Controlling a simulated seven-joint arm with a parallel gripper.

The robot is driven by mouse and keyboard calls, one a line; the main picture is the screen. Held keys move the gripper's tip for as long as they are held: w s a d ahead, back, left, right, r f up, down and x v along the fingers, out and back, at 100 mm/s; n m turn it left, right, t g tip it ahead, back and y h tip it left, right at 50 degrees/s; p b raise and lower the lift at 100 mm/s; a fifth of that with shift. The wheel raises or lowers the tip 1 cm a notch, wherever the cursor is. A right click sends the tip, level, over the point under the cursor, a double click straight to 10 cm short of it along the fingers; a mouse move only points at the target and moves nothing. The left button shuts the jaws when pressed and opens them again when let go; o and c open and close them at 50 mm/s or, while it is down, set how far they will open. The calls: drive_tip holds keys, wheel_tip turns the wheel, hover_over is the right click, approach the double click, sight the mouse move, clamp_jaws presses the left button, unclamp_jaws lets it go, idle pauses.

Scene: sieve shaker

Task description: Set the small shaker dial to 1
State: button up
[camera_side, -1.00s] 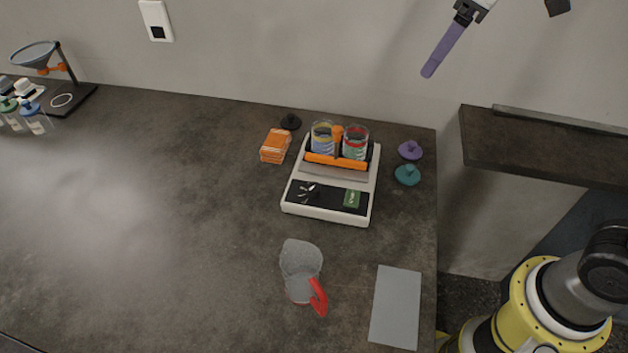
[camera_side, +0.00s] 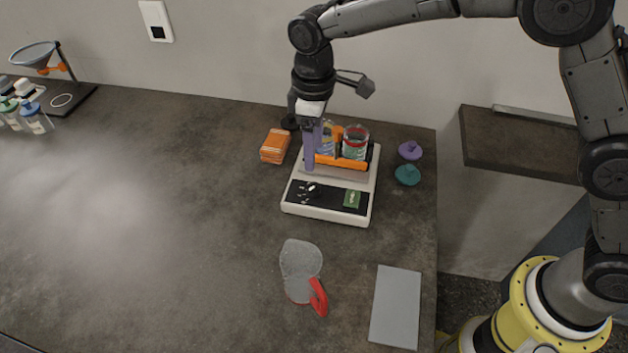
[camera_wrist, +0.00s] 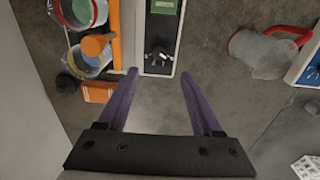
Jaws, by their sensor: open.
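The small shaker (camera_side: 327,213) is a white machine with a black front panel, standing on the dark counter. Its dial (camera_side: 311,189) is on the left of the panel, with white marks around it; the setting is too small to read. In the wrist view the dial (camera_wrist: 158,55) lies just beyond and between the fingertips. A green display (camera_side: 352,199) is at the panel's right. My gripper (camera_side: 309,168), with purple fingers, is above the shaker's left side, behind the dial in the side view. In the wrist view its fingers (camera_wrist: 160,72) are apart and empty.
Two jars, one with a red ring (camera_side: 355,143), stand on the shaker behind an orange bar (camera_side: 350,163). An orange stack (camera_side: 275,146) is to the left, purple (camera_side: 410,150) and teal (camera_side: 407,175) lids to the right.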

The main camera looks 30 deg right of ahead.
sight(314, 187)
wheel_tip(314, 187, down, 10)
drive_tip(key=shift+f, duration=0.15)
idle(0.3)
clamp_jaws()
